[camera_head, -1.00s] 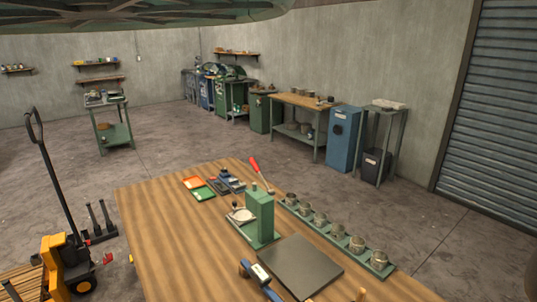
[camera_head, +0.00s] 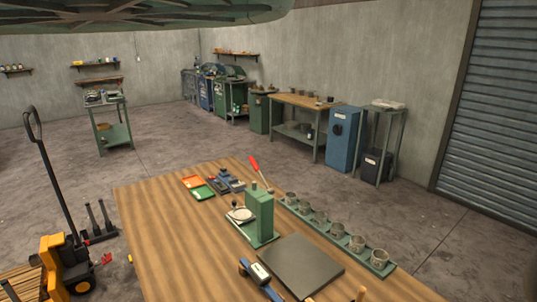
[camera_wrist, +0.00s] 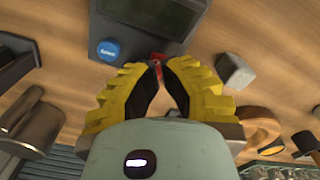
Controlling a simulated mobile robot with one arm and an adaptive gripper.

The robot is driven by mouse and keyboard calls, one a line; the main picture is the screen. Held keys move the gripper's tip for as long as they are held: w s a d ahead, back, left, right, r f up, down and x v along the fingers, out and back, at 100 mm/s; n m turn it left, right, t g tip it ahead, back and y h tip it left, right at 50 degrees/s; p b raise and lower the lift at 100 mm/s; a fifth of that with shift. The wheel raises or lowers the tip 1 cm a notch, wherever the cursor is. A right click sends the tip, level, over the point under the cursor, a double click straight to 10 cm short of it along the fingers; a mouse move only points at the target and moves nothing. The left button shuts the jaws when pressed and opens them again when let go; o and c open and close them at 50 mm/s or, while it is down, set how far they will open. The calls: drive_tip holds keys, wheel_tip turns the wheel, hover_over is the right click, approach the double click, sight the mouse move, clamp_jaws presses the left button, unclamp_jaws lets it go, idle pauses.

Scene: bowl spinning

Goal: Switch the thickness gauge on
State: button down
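In the wrist view, a dark grey device (camera_wrist: 163,45) with a dark screen and a round blue button (camera_wrist: 108,50) lies on the wooden table. The lettering on the button is too small to read surely. My gripper (camera_wrist: 159,66) has yellow ribbed fingers with black pads, and their tips come together at the device's near edge, right of and below the button. A small red spot shows at the tips; whether they touch the device is unclear. The head view shows a blue tool with a light display (camera_head: 261,274) near the front; I cannot tell if it is the same device.
In the wrist view, a grey block (camera_wrist: 235,72) and a wooden ring (camera_wrist: 262,131) lie right, and a metal cylinder (camera_wrist: 32,126) left. The head view shows a dark plate (camera_head: 300,266), a green press (camera_head: 260,215) and a tray of several cups (camera_head: 338,239).

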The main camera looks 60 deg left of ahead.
drive_tip(key=shift+f+b, duration=0.9)
drive_tip(key=shift+f, duration=0.35)
idle(0.5)
drive_tip(key=shift+a+r+p, duration=0.1)
drive_tip(key=shift+r+p, duration=2.15)
drive_tip(key=shift+r, duration=1.3)
